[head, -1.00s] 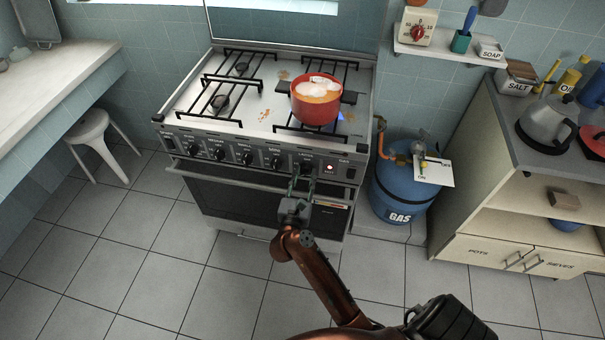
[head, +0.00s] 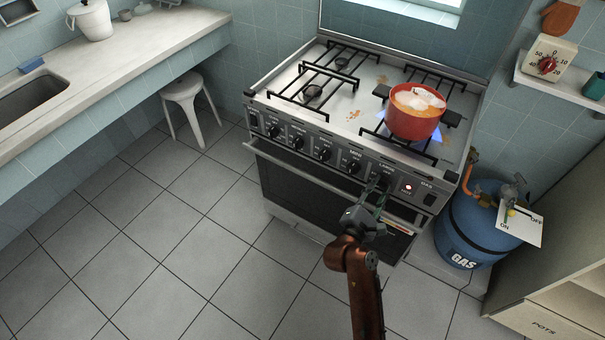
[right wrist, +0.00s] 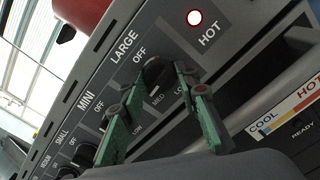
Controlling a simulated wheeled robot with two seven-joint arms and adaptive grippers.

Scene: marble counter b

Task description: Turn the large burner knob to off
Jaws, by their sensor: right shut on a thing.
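The large burner knob (right wrist: 155,72) is dark and round, under the words LARGE and OFF in the right wrist view. My right gripper (right wrist: 157,88) has its two green fingers on either side of it and is shut on it. My left gripper is not in view.
The MINI knob (right wrist: 84,154) is beside the held one. A lit HOT lamp (right wrist: 194,17) is on the other side. A blue gas bottle (head: 470,232) stands right of the stove. A white stool (head: 187,97) stands to the left. The tiled floor in front is clear.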

